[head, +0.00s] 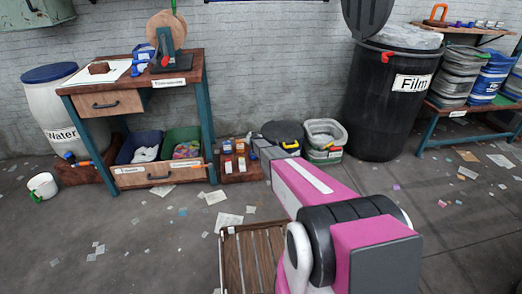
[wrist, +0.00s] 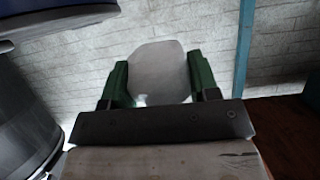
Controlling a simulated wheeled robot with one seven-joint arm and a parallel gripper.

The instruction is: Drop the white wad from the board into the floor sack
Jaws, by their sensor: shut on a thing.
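A pale, rounded white wad (wrist: 160,72) sits between the two green fingers of my gripper (wrist: 155,80) in the wrist view. The fingers are shut on it from both sides. In the head view my pink arm reaches away toward the wall, and I cannot make out the fingers or the wad there. A low brown board (head: 240,172) with small boxes lies right of the workbench.
The workbench (head: 128,85) stands at left, with blue and green bins below. The white water barrel (head: 52,105) is left of it, a small white bucket (head: 42,186) in front. A black Film bin (head: 393,105) stands right of centre. The floor at front left is mostly clear, with paper scraps.

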